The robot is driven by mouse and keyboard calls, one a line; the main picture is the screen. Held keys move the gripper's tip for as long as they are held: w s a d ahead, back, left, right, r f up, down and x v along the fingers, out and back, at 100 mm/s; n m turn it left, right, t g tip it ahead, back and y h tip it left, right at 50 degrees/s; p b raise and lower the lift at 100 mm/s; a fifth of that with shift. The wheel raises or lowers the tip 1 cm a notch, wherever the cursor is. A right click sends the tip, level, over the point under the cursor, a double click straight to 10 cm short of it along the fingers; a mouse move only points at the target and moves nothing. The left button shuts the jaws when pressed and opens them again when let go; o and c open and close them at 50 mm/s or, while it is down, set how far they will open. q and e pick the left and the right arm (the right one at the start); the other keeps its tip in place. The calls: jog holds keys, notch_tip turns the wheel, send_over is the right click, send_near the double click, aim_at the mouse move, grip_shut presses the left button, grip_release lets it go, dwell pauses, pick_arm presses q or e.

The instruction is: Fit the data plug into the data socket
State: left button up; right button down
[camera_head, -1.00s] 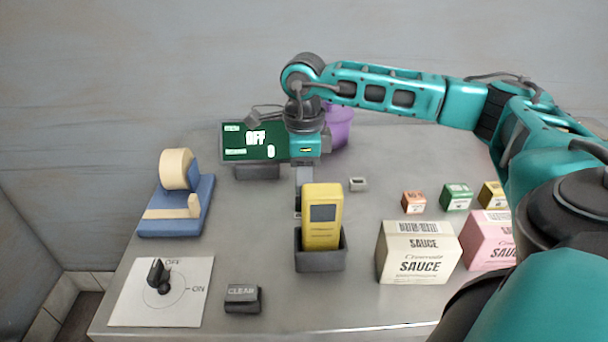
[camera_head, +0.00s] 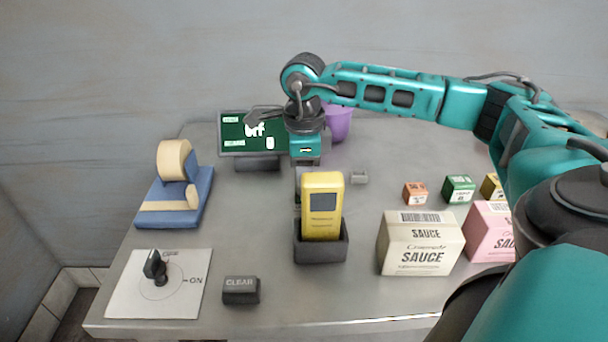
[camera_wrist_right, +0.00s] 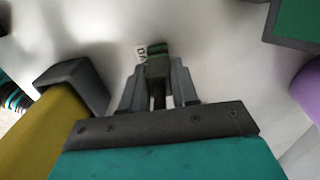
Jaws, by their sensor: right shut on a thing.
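My right gripper (camera_wrist_right: 158,85) is shut on a dark plug with a green end (camera_wrist_right: 157,62), seen in the right wrist view. I cannot make out the data socket for certain. My left gripper is not in view.
The yellow device (camera_head: 322,215) stands in a dark holder (camera_head: 320,252) just in front of my gripper. A screen (camera_head: 249,134) and purple cup (camera_head: 337,122) are behind. A tape dispenser (camera_head: 178,190), rotary switch (camera_head: 155,265), CLEAR button (camera_head: 241,290) and sauce box (camera_head: 420,245) surround it.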

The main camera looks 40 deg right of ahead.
jog(key=c, duration=0.8)
grip_release()
jog(key=shift+f, duration=0.1)
notch_tip(320, 180, up, 13)
jog(key=shift+f+p, duration=0.1)
jog(key=shift+p, duration=0.4)
jog(key=shift+a, duration=0.1)
